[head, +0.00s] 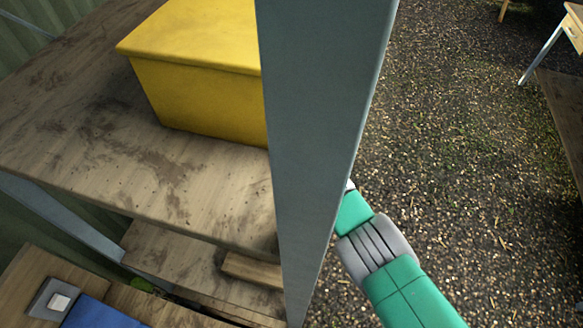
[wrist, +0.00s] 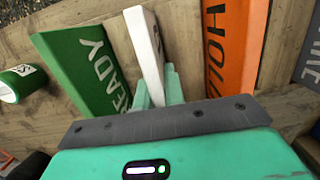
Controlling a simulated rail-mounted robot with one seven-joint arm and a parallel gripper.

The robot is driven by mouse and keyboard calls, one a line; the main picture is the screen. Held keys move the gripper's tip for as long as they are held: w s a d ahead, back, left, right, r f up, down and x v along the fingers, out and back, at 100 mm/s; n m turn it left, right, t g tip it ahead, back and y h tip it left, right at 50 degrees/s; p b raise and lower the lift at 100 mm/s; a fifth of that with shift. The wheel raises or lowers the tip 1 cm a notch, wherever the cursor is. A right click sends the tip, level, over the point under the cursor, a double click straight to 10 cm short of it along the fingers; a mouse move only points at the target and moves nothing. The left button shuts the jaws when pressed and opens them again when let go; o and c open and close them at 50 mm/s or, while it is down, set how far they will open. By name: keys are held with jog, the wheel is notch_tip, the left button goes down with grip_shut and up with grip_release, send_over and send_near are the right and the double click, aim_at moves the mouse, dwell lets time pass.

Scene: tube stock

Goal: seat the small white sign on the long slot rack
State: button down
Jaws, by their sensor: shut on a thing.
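In the wrist view, the small white sign (wrist: 146,48) stands out between the fingers of my gripper (wrist: 158,88), which is shut on it. Faint dark lettering shows on its face. A green sign reading READY (wrist: 85,65) is to its left, and an orange sign with HOL visible (wrist: 232,45) is to its right. A wooden surface (wrist: 185,30) lies behind them. I cannot make out the long slot rack, or whether the white sign touches it. In the head view, the grey post hides my gripper.
In the wrist view, a green can-like object (wrist: 20,82) lies at left and a grey sign (wrist: 308,60) at the right edge. In the head view, a grey post (head: 318,110) stands before wooden shelving (head: 100,165) holding a yellow box (head: 200,95). Gravel ground (head: 470,150) is open at right.

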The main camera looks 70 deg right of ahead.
jog(key=shift+f, duration=0.1)
jog(key=c, duration=1.4)
grip_release()
jog(key=r, duration=0.5)
jog(key=w+r+p, duration=0.1)
jog(key=r, duration=0.1)
jog(key=shift+r, duration=0.35)
